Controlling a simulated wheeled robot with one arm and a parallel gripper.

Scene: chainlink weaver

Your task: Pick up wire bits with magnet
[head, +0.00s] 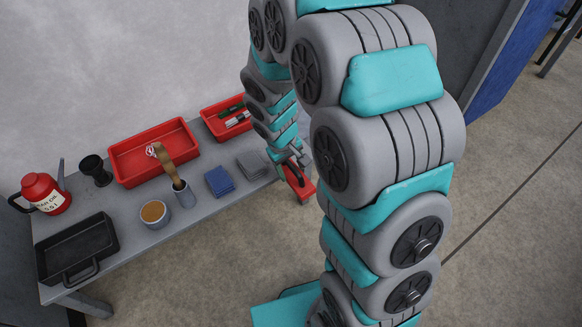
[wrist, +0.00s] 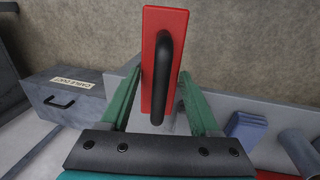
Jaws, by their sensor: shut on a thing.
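My gripper (wrist: 162,78) is shut on a red bar magnet (wrist: 152,75) with a black handle. The magnet stays between the green fingers in the wrist view. In the head view the red magnet (head: 303,189) hangs below my gripper (head: 293,160), by the right end of the grey bench (head: 205,205). The floor (head: 240,270) lies beyond that end. I cannot make out any wire bits in either view, and the magnet's underside is hidden.
On the bench are a red tray (head: 122,166) with a white coil, a smaller red tray (head: 207,115), a blue stack (head: 219,181), a grey stack (head: 252,164), a cup (head: 155,214), a black pan (head: 72,247) and a red oil can (head: 47,190). A labelled grey box (wrist: 70,105) is left in the wrist view.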

